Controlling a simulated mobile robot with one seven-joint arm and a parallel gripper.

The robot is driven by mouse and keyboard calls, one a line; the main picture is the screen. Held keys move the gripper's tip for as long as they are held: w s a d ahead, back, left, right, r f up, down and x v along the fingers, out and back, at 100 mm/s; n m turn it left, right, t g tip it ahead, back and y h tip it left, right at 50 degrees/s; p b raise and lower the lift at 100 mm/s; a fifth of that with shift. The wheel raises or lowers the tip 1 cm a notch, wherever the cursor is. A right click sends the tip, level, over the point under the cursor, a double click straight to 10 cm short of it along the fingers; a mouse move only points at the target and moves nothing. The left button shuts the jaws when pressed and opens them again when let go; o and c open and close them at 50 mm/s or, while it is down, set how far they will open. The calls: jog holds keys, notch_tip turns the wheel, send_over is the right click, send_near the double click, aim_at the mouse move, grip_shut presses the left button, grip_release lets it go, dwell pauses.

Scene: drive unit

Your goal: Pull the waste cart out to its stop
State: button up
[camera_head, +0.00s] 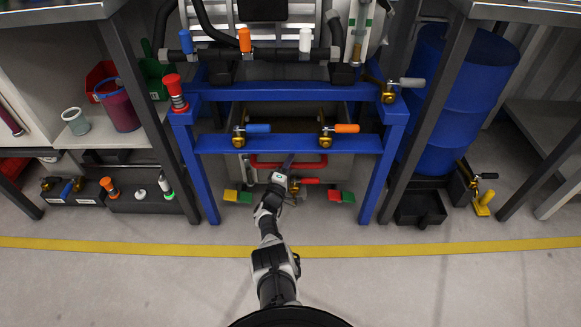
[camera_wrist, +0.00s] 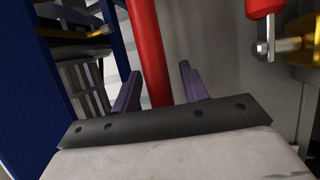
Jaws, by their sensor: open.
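The waste cart appears to be the grey box (camera_head: 340,168) low inside the blue frame, with a red bar handle (camera_head: 262,164) across its front. My gripper (camera_head: 287,161) reaches in at the middle of that handle. In the wrist view, the red bar (camera_wrist: 146,45) runs between the two purple fingers of my gripper (camera_wrist: 159,75). The fingers are open, with visible gaps to the bar on the right side. My wrist hides part of the cart front.
A red-handled gold valve (camera_head: 305,181) sits just right of my gripper. Green-and-yellow (camera_head: 238,196) and red-and-green pieces (camera_head: 341,196) flank it low down. The blue frame (camera_head: 288,143) stands around the cart. Open floor (camera_head: 370,290) lies in front, crossed by a yellow line (camera_head: 430,248).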

jog(key=shift+w+d+r, duration=0.1)
jog(key=shift+w+d, duration=0.05)
jog(key=shift+w, duration=0.3)
grip_shut()
